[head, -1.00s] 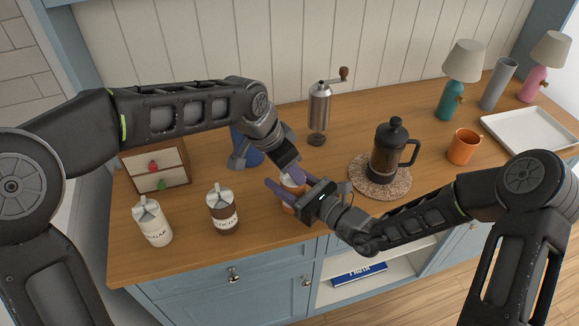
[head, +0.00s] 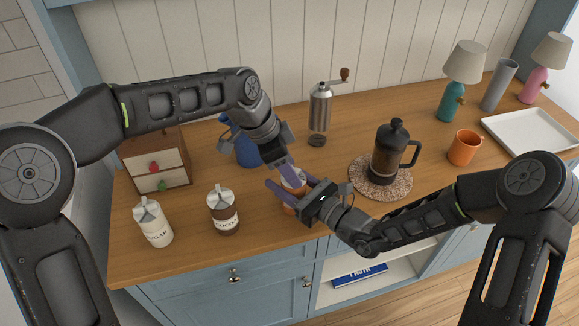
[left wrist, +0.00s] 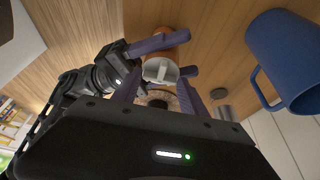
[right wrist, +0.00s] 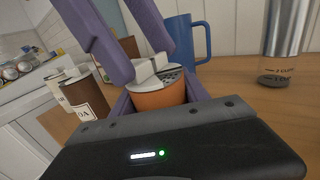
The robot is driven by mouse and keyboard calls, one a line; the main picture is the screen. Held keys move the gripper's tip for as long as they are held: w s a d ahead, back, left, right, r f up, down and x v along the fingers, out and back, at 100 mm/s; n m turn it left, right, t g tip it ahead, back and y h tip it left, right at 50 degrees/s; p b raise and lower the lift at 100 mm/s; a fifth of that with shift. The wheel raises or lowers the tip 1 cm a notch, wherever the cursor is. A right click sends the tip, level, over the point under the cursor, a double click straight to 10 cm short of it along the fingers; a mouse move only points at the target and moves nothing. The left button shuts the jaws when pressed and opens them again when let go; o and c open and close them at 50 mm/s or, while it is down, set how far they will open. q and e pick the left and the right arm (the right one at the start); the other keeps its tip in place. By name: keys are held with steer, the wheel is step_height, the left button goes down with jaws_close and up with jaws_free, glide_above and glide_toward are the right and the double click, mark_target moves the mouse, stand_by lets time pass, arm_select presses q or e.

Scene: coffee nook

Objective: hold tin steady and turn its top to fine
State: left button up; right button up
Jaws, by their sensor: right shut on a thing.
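The tin has an orange body (right wrist: 158,101) and a pale metal top (right wrist: 160,76) with small holes and a raised ridge. It stands upright near the counter's front edge, and its top (head: 294,180) shows partly between my grippers in the head view. My right gripper (head: 288,198) is shut on the tin's body from the right, one finger along each side. My left gripper (head: 284,172) comes down from above at the top. Its purple fingers are apart in the left wrist view (left wrist: 161,84), with the ridge between them. I cannot see any fine mark on the top.
A cocoa tin (head: 223,213) and a sugar tin (head: 153,225) stand to the left. A blue mug (head: 247,150) and small drawer box (head: 156,166) are behind. A grinder (head: 319,112), French press (head: 388,155) and orange mug (head: 464,148) stand right and behind.

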arm_select(q)
steer(key=o, duration=0.4)
steer(key=shift+c, duration=0.2)
steer(key=v, duration=1.2)
arm_select(e)
steer(key=o, duration=1.6)
steer(key=shift+c, duration=0.2)
